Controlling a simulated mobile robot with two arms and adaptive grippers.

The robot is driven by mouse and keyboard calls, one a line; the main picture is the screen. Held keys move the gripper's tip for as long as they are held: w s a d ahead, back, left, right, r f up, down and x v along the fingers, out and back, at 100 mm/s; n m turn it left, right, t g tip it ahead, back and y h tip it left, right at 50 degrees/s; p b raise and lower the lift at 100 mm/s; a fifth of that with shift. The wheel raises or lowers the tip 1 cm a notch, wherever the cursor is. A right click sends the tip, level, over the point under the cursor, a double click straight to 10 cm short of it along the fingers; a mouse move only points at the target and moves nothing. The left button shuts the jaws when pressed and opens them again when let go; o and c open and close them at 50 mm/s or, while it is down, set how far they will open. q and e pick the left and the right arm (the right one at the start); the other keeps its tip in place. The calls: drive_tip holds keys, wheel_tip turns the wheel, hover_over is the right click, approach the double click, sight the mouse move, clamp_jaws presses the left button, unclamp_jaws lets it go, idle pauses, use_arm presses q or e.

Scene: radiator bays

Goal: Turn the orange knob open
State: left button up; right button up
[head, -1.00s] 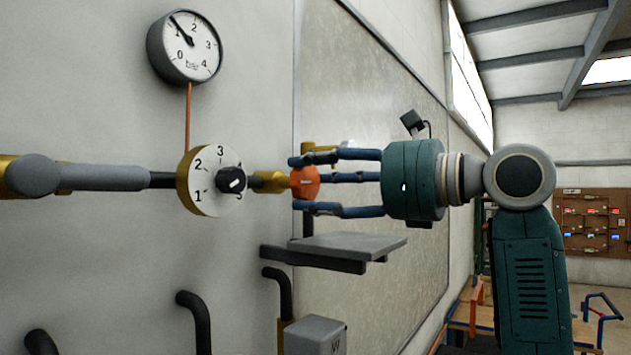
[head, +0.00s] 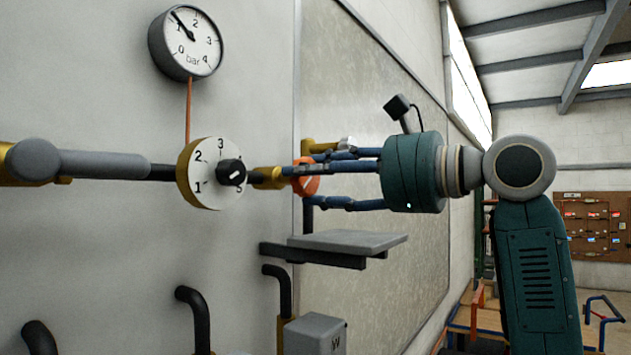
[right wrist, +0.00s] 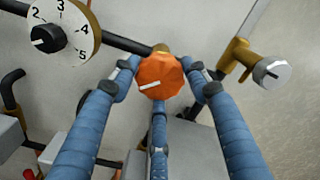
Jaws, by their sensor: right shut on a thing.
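The orange knob (head: 308,182) sits at the right end of the brass fitting on the wall pipe. In the right wrist view the knob (right wrist: 160,77) faces me, with a white mark running to its lower left edge. My right gripper (head: 305,180) reaches in from the right and its blue fingers are shut around the knob. In the right wrist view the gripper (right wrist: 160,85) has a finger on each side of the knob and one below it. My left gripper is not in view.
A numbered white dial (head: 208,175) with a black knob is left of the orange knob. A pressure gauge (head: 186,43) hangs above. A grey shelf (head: 347,242) juts out below my gripper. A brass valve with a grey knob (right wrist: 272,73) stands to the right.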

drive_tip(key=n, duration=2)
drive_tip(key=n+p, duration=0.1)
drive_tip(key=n, duration=0.1)
drive_tip(key=shift+f+n, duration=0.25)
drive_tip(key=shift+n, duration=0.15)
drive_tip(key=n, duration=0.5)
drive_tip(key=shift+f+p, duration=0.1)
drive_tip(key=shift+p, duration=0.25)
drive_tip(key=n, duration=0.5)
drive_tip(key=shift+w+n, duration=0.1)
drive_tip(key=shift+n, duration=0.3)
drive_tip(key=n, duration=1.2)
drive_tip(key=shift+r, duration=0.2)
